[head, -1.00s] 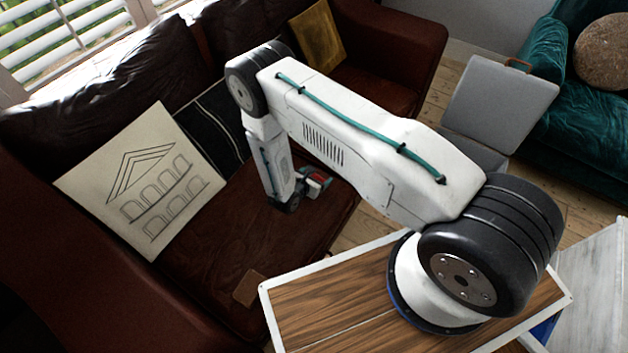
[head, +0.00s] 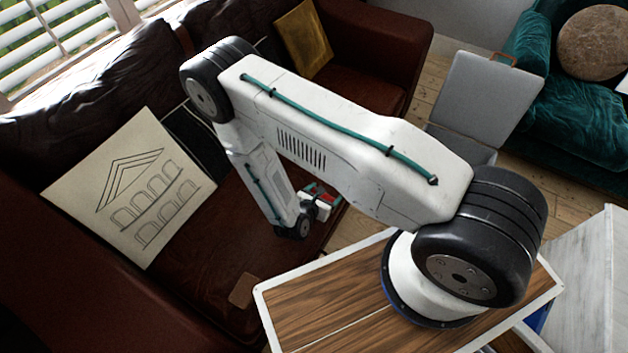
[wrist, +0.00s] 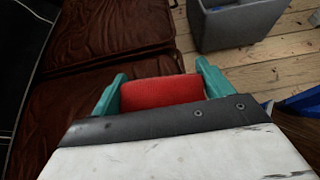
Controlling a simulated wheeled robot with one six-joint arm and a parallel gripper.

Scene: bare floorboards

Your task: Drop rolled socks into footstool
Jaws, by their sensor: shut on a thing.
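The rolled socks (wrist: 162,92) are a red bundle between the teal fingers of my gripper (wrist: 160,88) in the wrist view. My gripper is shut on them. In the head view my gripper (head: 322,194) is small, over the front part of the brown sofa seat, with a bit of red showing. The footstool (head: 480,98) is a grey box with its lid raised, on the floor at the upper right. In the wrist view the footstool (wrist: 245,30) stands at the top, ahead of and apart from the gripper. Its inside shows only partly.
The brown leather sofa (head: 200,250) fills the left, with a cream printed cushion (head: 130,190) and a mustard cushion (head: 303,40). A teal sofa (head: 575,115) stands at the right beyond the footstool. Bare floorboards (wrist: 275,80) lie between the brown sofa and the footstool.

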